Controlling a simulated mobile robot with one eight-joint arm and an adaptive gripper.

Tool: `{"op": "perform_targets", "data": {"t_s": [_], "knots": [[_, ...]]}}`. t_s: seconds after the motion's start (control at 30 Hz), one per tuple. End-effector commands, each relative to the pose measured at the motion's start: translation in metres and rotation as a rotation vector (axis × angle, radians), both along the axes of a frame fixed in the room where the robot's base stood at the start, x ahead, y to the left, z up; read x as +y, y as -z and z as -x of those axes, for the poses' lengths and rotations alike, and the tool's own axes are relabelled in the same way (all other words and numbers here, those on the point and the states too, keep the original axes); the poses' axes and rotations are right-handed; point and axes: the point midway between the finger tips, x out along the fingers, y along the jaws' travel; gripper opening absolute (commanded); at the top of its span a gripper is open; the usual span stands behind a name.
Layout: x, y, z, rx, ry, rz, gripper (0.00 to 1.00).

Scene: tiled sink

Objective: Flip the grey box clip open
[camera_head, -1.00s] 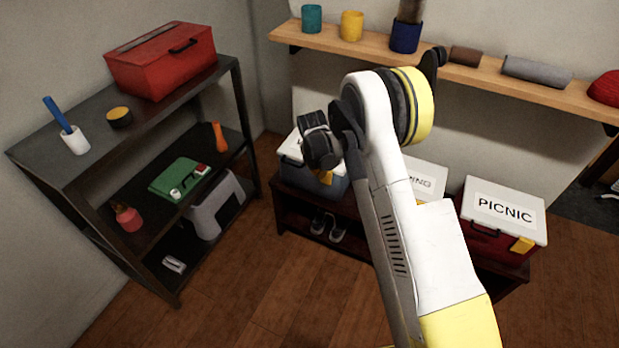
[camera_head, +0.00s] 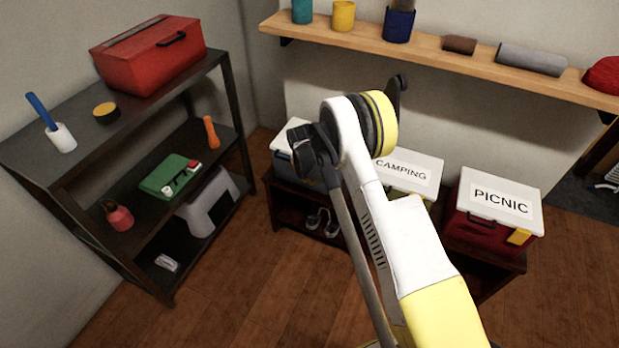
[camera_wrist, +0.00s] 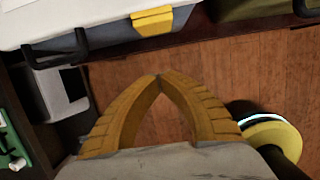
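The grey-blue box with a white lid (camera_head: 283,152) stands at the left end of the low dark bench, partly hidden behind my arm. In the wrist view, a white-lidded box (camera_wrist: 110,15) at the top has a yellow clip (camera_wrist: 153,20) on its near edge and a dark handle (camera_wrist: 58,50) to the left. It appears to be the same box. My gripper (camera_wrist: 160,78) has yellow fingers that meet at their tips, with nothing visible between them. The tips appear below the clip in that picture, apart from it. In the head view my gripper's fingers cannot be made out.
The CAMPING box (camera_head: 405,172) and PICNIC box (camera_head: 492,212) stand to the right on the bench. A metal shelf (camera_head: 60,165) with a red toolbox (camera_head: 150,60) is at left. A wooden wall shelf (camera_head: 440,52) runs above. The wooden floor in front is clear.

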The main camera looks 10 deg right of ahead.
Motion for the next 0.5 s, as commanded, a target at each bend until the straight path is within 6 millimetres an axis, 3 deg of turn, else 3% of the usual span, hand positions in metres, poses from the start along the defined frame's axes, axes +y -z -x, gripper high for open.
{"op": "perform_targets", "data": {"t_s": [0.03, 0.2, 0.5], "knots": [[-0.002, 0.016, -0.002, 0.000, 0.001, 0.000, 0.00], [-0.007, 0.050, -0.009, 0.000, 0.002, 0.000, 0.00], [-0.029, 0.047, -0.038, 0.000, 0.002, 0.000, 0.00]]}}
